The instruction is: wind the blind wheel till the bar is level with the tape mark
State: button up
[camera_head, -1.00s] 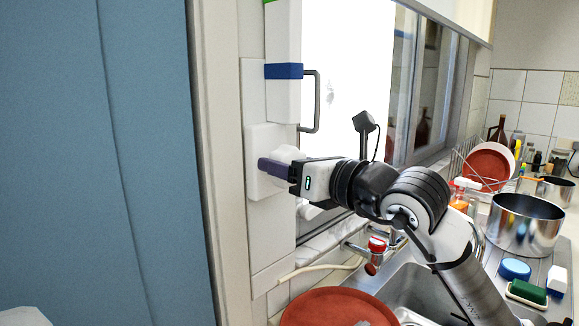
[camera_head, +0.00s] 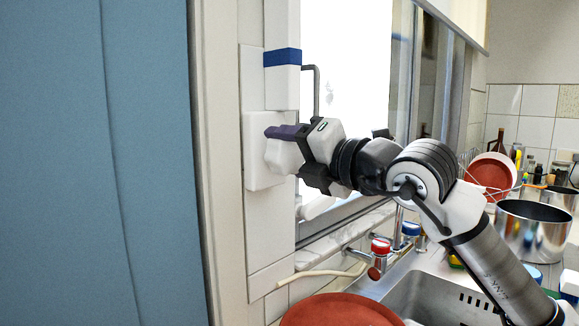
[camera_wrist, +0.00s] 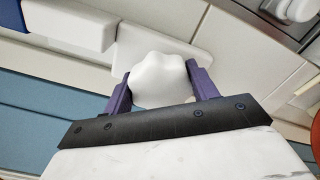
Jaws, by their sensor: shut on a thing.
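The blind wheel is a white, lobed knob (camera_head: 283,157) on a pale plate on the wall beside the window. My gripper (camera_head: 288,148) is shut on it, with one purple finger along its upper side and the lower finger mostly hidden. In the wrist view the wheel (camera_wrist: 158,80) sits between both purple fingers. A blue tape mark (camera_head: 282,57) wraps the white post above the wheel. The white blind (camera_head: 464,14) hangs at the top right, and its bottom bar (camera_head: 452,27) shows as a thin greyish edge, partly cut off by the picture's top.
A grey window handle (camera_head: 316,85) stands just above my gripper. Below are red and blue taps (camera_head: 381,247), a steel sink (camera_head: 425,295) and a red round item (camera_head: 340,312). A steel pot (camera_head: 530,230) and a dish rack stand at the right. A blue panel fills the left.

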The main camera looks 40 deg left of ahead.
jog(key=shift+f+m+b, duration=0.1)
jog(key=shift+m+b, duration=1.15)
jog(key=shift+m, duration=0.75)
jog(key=o, duration=1)
jog(key=s+d+b, duration=0.1)
jog(key=d+b, duration=0.1)
jog(key=d, duration=1.1)
jog(key=shift+d, duration=0.4)
